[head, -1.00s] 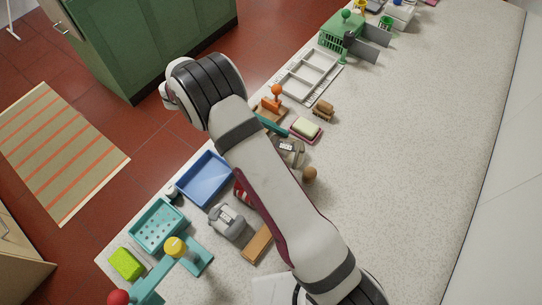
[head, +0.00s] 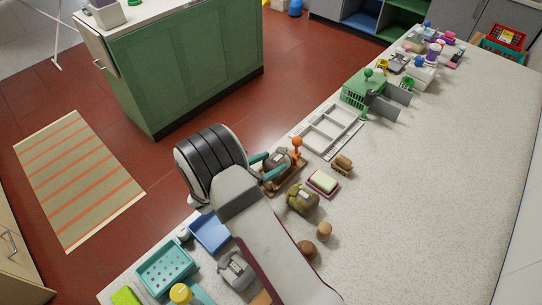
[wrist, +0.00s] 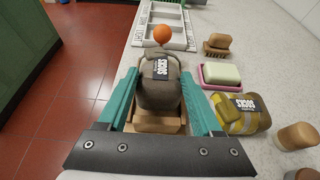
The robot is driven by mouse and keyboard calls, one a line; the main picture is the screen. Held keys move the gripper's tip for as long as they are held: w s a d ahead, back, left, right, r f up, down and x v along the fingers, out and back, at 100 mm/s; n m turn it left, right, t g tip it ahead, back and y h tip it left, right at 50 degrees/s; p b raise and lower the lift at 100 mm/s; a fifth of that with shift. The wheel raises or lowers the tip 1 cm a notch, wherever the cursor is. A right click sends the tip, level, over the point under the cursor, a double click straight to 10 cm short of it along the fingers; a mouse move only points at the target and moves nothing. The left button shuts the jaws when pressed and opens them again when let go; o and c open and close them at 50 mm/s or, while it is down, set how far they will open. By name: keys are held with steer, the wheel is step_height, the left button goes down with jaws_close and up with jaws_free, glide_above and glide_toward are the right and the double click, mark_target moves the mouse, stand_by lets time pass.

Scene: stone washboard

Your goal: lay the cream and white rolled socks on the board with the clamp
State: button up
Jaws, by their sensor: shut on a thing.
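My gripper (head: 279,161) has teal fingers, also in the wrist view (wrist: 160,80), shut on grey-brown rolled socks (wrist: 160,97) with a dark SOCKS label. They also show in the head view (head: 275,167). The wooden board (wrist: 156,124) lies under the held socks; I cannot tell whether they touch it. The clamp (head: 297,142) has an orange ball knob, also in the wrist view (wrist: 162,34), just beyond the socks. The held socks do not look plainly cream and white. No other cream and white roll is clearly visible.
Yellow-olive socks (head: 302,199), a soap on a pink dish (head: 322,182) and a brush (head: 342,164) lie to the right. Grey socks (head: 236,268) and a blue tray (head: 212,232) are nearer. A white sectioned tray (head: 331,131) lies beyond. The right worktop is clear.

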steer(key=shift+f, duration=0.4)
steer(key=o, duration=1.5)
steer(key=shift+o, duration=0.2)
steer(key=v, duration=1.6)
steer(key=s+d+r+m+g, duration=0.4)
steer(key=d+m, duration=0.3)
steer(key=d, duration=0.1)
steer(key=s+d+r+m+g, duration=0.3)
steer(key=d+m+g, duration=0.1)
steer(key=d+m, duration=0.25)
steer(key=s+r+m+g+y, duration=0.1)
steer(key=s+r+m+y, duration=0.3)
steer(key=s+m+y, duration=0.7)
steer(key=s+m, duration=0.5)
steer(key=m, duration=0.3)
steer(key=shift+s+g, duration=0.3)
